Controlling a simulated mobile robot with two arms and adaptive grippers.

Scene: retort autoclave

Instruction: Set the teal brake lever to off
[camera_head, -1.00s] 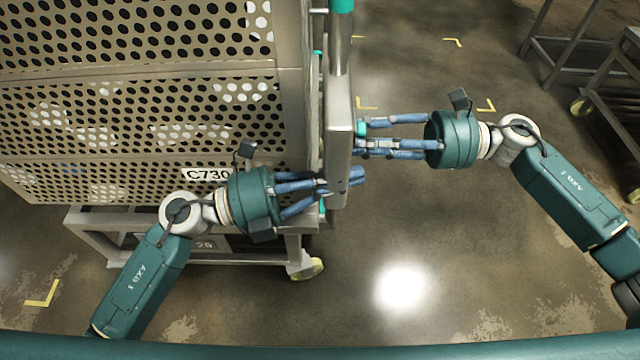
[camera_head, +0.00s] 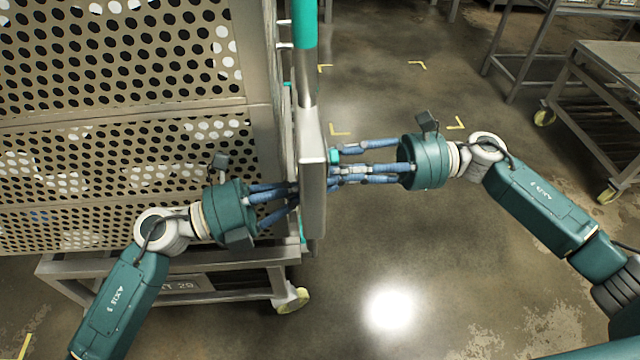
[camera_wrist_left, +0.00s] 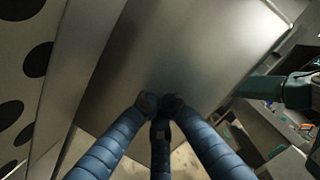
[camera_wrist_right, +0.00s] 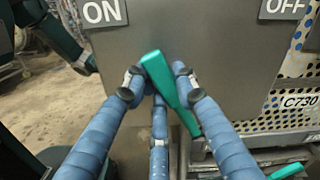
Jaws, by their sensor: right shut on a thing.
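The teal brake lever (camera_wrist_right: 172,85) slants across a grey plate (camera_wrist_right: 190,30) in the right wrist view. Its upper end lies between the ON sign (camera_wrist_right: 105,12) and the OFF sign (camera_wrist_right: 284,8), nearer ON. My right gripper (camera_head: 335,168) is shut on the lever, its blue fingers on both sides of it. In the head view only a small teal bit of the lever (camera_head: 334,156) shows. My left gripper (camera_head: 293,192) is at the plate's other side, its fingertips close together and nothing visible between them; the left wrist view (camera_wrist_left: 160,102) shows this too.
A perforated cart (camera_head: 120,125) labelled C730 (camera_wrist_right: 298,101) stands at the left on a wheeled frame (camera_head: 165,268). Metal tables (camera_head: 610,70) on casters stand at the upper right. The floor (camera_head: 420,270) between is clear, with yellow corner marks.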

